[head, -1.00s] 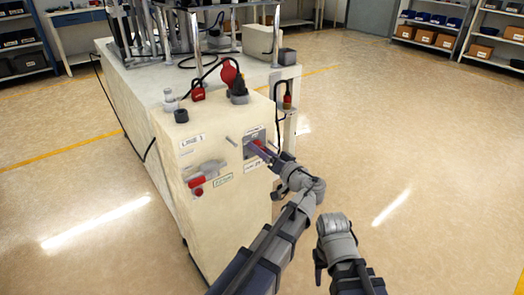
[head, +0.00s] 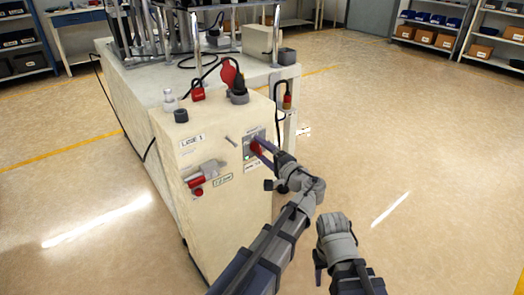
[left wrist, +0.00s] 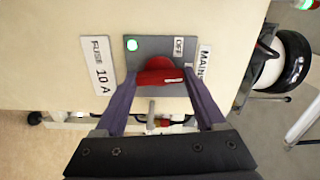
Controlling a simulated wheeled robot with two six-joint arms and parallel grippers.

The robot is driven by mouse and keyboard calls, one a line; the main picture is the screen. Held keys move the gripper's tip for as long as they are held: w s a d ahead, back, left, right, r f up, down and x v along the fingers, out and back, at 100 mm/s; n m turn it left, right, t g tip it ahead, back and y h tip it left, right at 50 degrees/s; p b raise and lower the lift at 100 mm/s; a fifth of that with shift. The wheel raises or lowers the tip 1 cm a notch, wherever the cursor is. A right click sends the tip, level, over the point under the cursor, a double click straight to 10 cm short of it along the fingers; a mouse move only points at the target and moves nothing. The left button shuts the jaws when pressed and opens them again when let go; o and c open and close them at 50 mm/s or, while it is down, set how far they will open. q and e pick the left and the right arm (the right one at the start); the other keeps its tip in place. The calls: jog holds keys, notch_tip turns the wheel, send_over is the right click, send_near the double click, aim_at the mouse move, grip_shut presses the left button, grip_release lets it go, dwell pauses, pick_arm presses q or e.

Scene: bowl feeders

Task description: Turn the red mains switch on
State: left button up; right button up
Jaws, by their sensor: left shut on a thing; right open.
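The red mains switch (head: 256,147) is a rotary knob on a grey plate on the front of the cream cabinet. In the left wrist view the red knob (left wrist: 156,70) lies between the two purple fingers, its white mark towards the right. My left gripper (left wrist: 158,77) is shut on it, and it also shows at the panel in the head view (head: 259,150). A lamp (left wrist: 132,44) on the plate glows green. An OFF label (left wrist: 179,45) is beside the knob. My right gripper (head: 318,268) is open and empty, low in front of the cabinet's right side.
A fuse label (left wrist: 100,65) flanks the plate. A red-and-grey handle (head: 203,173) with a red button sits left on the same cabinet face (head: 215,235). A red padlock (head: 198,92) and a red-black plug (head: 235,80) are on top. The floor at right is clear.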

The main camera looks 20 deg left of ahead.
pick_arm(q)
jog(key=shift+m, duration=0.7)
jog(key=o, duration=1.1)
jog(key=shift+s, duration=0.1)
pick_arm(e)
jog(key=shift+d, duration=0.15)
